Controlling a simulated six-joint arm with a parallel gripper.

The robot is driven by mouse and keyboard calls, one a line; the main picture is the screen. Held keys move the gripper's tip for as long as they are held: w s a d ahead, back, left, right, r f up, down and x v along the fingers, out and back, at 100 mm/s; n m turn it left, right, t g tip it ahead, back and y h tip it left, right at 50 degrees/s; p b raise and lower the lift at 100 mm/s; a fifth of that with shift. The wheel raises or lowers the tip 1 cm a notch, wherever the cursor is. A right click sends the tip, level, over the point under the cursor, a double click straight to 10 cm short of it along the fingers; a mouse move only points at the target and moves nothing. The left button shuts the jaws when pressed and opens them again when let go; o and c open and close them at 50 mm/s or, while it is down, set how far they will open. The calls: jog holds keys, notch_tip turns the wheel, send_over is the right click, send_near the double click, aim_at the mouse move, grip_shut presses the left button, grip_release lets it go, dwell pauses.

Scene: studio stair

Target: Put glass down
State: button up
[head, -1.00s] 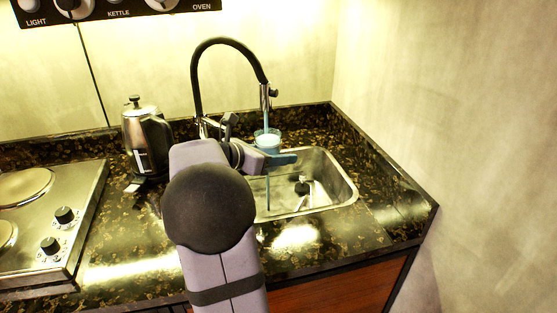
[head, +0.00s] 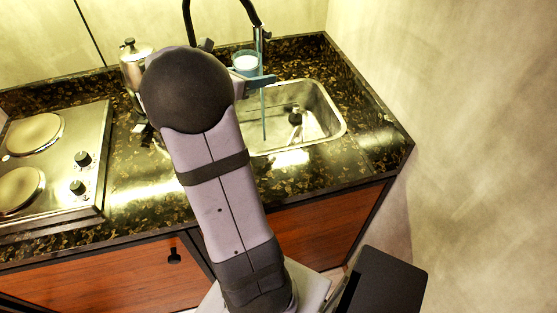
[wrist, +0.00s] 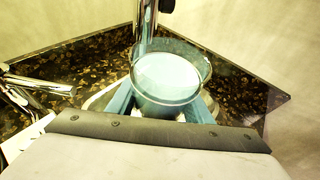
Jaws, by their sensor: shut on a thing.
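The clear glass (head: 245,63) holds pale, whitish-blue liquid and stands upright between the blue fingers of my gripper (head: 258,79). In the wrist view the glass (wrist: 168,80) sits between the two finger pads, with its rim above them. My gripper is shut on the glass. It holds the glass near the spout, over the back left edge of the sink (head: 340,112) in the head view. My own arm hides part of the gripper, and I cannot tell the gap under the glass.
The black-hosed faucet (head: 258,36) is close beside the glass, with a thin bluish streak below it. A metal kettle (head: 134,62) stands behind my arm, left of the glass. The stove (head: 60,150) is at left. Dark speckled counter (head: 145,190) is bare in front.

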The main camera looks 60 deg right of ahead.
jog(key=shift+s+a+r+p, duration=0.15)
jog(key=shift+a+p, duration=0.25)
jog(key=shift+p, duration=0.25)
jog(key=shift+s+a+r+p, duration=0.15)
jog(key=shift+a+p, duration=0.25)
jog(key=shift+p, duration=0.2)
jog(key=s+a+f+p, duration=0.2)
jog(key=s+a+p, duration=0.2)
jog(key=s+p, duration=0.1)
jog(key=shift+a+f, duration=0.25)
jog(key=shift+a, duration=0.05)
jog(key=s+a+f, duration=0.1)
jog(key=s, duration=0.2)
jog(key=s+a+f+m+g, duration=0.1)
jog(key=s+a, duration=0.1)
jog(key=s, duration=0.1)
jog(key=s+a+f+g+p, duration=0.1)
jog(key=s, duration=0.2)
jog(key=shift+a+m+y, duration=0.2)
jog(key=shift+m+y, duration=0.1)
jog(key=shift+m, duration=0.1)
jog(key=shift+s+a+r+m+g+y, duration=0.1)
jog(key=shift+s+r+m+g+y, duration=0.2)
jog(key=shift+s+m+g, duration=0.35)
jog(key=shift+w+m+g, duration=0.1)
jog(key=shift+m+g, duration=0.25)
jog(key=shift+g, duration=0.1)
jog(key=shift+f, duration=3.05)
